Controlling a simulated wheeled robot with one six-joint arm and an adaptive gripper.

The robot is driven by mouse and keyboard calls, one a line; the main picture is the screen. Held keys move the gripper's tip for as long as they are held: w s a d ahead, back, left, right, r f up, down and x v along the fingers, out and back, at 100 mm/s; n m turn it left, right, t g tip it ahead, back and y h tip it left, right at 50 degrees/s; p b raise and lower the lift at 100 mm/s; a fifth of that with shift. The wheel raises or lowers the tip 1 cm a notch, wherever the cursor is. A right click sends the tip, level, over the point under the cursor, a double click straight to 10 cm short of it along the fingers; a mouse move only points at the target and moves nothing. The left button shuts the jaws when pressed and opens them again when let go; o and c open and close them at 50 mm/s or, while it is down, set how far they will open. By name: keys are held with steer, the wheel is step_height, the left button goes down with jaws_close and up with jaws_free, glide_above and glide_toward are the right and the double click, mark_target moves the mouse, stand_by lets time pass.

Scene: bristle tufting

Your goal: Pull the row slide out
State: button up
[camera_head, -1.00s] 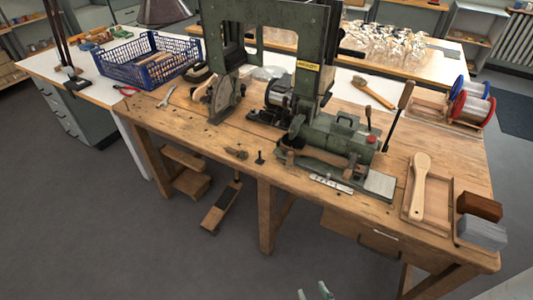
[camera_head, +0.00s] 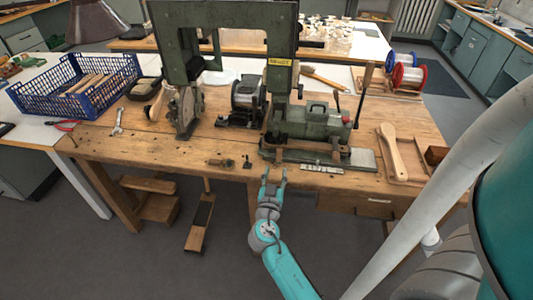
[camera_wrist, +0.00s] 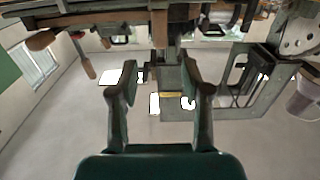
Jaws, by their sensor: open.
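The green tufting machine (camera_head: 310,125) stands on the wooden workbench (camera_head: 130,146). A low bed with a flat metal plate (camera_head: 362,158) runs along its front foot, and a marked scale strip (camera_head: 323,169) lies before it. I cannot tell for sure which part of this bed is the row slide. My gripper (camera_head: 275,174) is open and empty at the bench's front edge, in front of the machine's left end. In the wrist view, which looks upside down, my two fingers (camera_wrist: 159,72) stand apart with the machine beyond them. Contact with the machine is not visible.
A small black knob (camera_head: 248,161) and a small brass-coloured piece (camera_head: 220,162) lie left of my gripper. A blue crate (camera_head: 80,88) stands at the left. The bench front between wrench and knob is mostly clear.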

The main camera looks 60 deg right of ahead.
mark_target(279, 154)
steer(key=x, duration=1)
steer(key=shift+w+d, duration=0.1)
steer(key=shift+d, duration=0.25)
steer(key=shift+c, duration=0.3)
jaws_close()
